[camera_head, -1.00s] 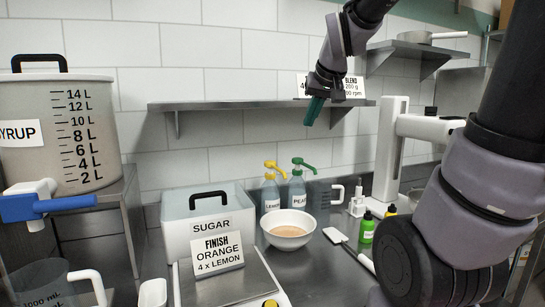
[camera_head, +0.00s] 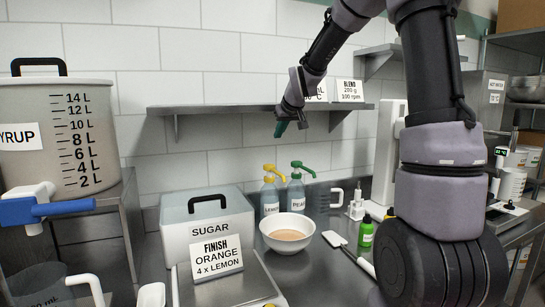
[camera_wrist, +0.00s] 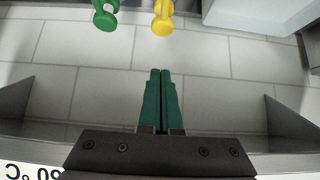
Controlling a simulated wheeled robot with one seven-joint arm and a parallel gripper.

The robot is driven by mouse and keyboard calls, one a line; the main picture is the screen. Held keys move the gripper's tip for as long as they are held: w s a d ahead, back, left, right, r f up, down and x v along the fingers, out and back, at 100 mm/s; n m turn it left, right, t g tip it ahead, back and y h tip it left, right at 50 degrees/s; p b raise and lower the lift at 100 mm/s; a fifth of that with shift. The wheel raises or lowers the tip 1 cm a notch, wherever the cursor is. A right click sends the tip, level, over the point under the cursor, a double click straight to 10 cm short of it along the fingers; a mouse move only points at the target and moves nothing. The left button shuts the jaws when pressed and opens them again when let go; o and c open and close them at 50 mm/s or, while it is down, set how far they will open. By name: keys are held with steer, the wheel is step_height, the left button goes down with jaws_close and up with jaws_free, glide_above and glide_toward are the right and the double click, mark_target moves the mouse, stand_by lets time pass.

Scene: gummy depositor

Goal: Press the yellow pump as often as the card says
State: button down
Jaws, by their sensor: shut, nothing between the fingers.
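The yellow pump (camera_head: 272,171) tops a bottle labelled LEMON (camera_head: 270,198) at the back of the counter. In the wrist view the yellow pump head (camera_wrist: 163,17) shows at the top, right of the green pump head (camera_wrist: 106,14). A card (camera_head: 216,257) leaning on the sugar box reads FINISH, ORANGE, 4 x LEMON. My gripper (camera_head: 280,130) has green fingers and is in the air above the pumps, apart from them. In the wrist view its fingers (camera_wrist: 161,75) are closed together and empty.
The green pump (camera_head: 303,168) on the PEAR bottle stands just right of the yellow one. A white bowl (camera_head: 288,230) with light brown contents sits in front. A wall shelf (camera_head: 230,107) with cards runs behind my gripper. The sugar box (camera_head: 190,240) stands left.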

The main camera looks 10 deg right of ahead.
glide_above(272, 166)
steer(key=f, duration=0.7)
steer(key=shift+w+a+f, duration=0.15)
steer(key=shift+w+f, duration=0.05)
steer(key=shift+w, duration=0.05)
step_height(272, 166, down, 2)
steer(key=shift+s+f, duration=0.15)
steer(key=shift+f, duration=0.65)
steer(key=shift+f, duration=1.5)
steer(key=shift+s, duration=0.1)
